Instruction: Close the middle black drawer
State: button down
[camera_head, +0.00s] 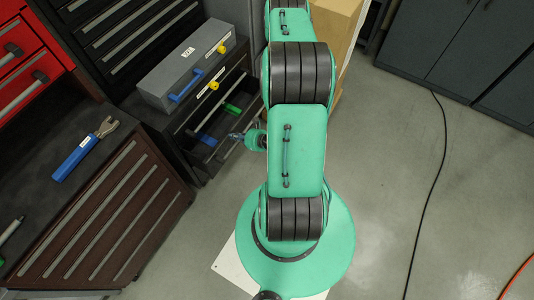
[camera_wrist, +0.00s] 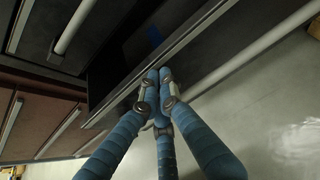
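The middle black drawer (camera_head: 213,155) stands pulled out of the dark cabinet below the grey toolbox in the head view. Green-handled and blue-handled tools lie in it. In the wrist view its front rim (camera_wrist: 185,42) crosses diagonally, with a dark interior and a blue patch behind it. A light handle bar (camera_wrist: 240,64) runs along the front. My gripper (camera_wrist: 154,78) has blue fingers with their tips drawn together, with nothing seen between them. The tips are at the drawer front; I cannot tell whether they touch. In the head view my gripper (camera_head: 238,136) is small beside the drawer, partly hidden.
A grey toolbox (camera_head: 187,72) with a blue handle and yellow latches sits on the cabinet. A cardboard box (camera_head: 338,22) stands behind my arm. Open floor lies right, crossed by a black cable (camera_head: 440,170).

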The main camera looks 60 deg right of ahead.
jog(key=w+b, duration=0.1)
jog(key=w, duration=1.3)
jog(key=shift+w, duration=0.2)
jog(key=shift+r, duration=0.1)
jog(key=shift+s, duration=0.1)
jog(key=v, duration=0.4)
jog(key=f+p+v, duration=0.1)
jog(key=v, duration=0.4)
jog(key=s+f+p+v, duration=0.1)
jog(key=v, duration=0.3)
jog(key=shift+s+r, duration=0.1)
jog(key=shift+s, duration=0.2)
